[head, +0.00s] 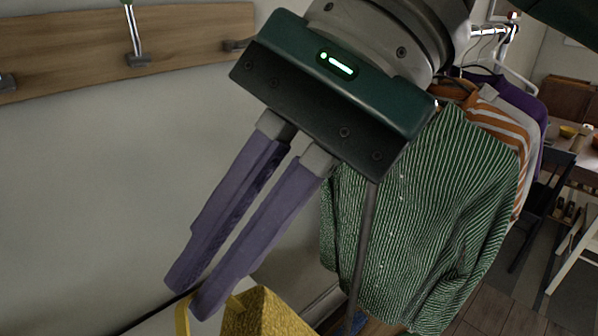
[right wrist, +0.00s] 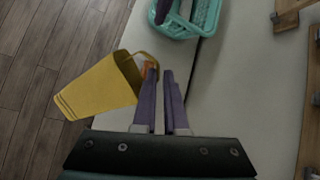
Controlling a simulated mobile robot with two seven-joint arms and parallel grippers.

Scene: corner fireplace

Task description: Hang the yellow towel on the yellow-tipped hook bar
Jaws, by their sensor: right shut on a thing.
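My right gripper (head: 183,299) has purple fingers pointing down and left in the head view. It is shut on the yellow towel (head: 264,314) near the towel's loop, with the towel hanging at the bottom edge. In the right wrist view the towel (right wrist: 100,88) spreads left of the fingertips (right wrist: 160,73), its loop at them. The wooden hook bar (head: 60,48) is on the wall at upper left, above and apart from the gripper. One metal hook (head: 136,52) shows a green upper part; I see no yellow tip. My left gripper is not in view.
A green striped shirt (head: 420,220) and other clothes hang on a rack to the right. A teal basket (right wrist: 183,22) stands at the top of the right wrist view. The wall below the hook bar is bare. A table and chairs are far right.

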